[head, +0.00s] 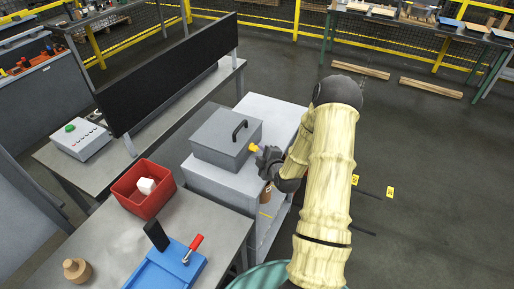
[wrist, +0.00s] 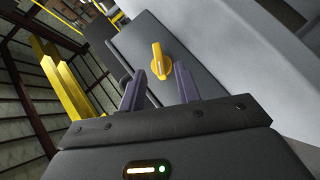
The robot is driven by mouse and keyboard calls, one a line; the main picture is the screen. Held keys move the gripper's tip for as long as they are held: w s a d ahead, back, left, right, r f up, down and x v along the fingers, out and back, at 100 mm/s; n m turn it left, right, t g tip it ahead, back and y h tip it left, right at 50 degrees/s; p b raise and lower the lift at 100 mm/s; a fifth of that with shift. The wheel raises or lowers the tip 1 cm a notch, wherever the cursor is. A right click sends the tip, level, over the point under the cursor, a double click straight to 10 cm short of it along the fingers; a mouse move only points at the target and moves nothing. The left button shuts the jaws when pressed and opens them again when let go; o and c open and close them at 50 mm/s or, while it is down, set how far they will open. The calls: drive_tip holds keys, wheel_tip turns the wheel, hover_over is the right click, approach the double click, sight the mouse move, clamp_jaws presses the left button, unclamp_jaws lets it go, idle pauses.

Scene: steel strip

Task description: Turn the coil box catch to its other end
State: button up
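The coil box (head: 226,138) is a grey box with a black handle on its lid, standing on a light grey cabinet. Its catch is a yellow turn-knob (wrist: 160,61) on the box's side face; in the head view the yellow catch (head: 254,149) shows just beside my gripper (head: 268,160). In the wrist view my gripper (wrist: 158,92) has its two fingers apart with nothing between them. The catch lies ahead of the fingertips, roughly between them in the picture. The fingers do not appear to touch it.
The cabinet (head: 226,182) stands beside a bench with a red bin (head: 136,205) holding a white block, and a blue fixture (head: 165,268) with a red-handled lever. A long black panel (head: 170,75) rises behind. Open floor lies to the right.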

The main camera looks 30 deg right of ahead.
sight(257, 149)
drive_tip(key=shift+p+x, duration=0.5)
drive_tip(key=shift+x, duration=1.6)
drive_tip(key=shift+c, duration=0.4)
clamp_jaws()
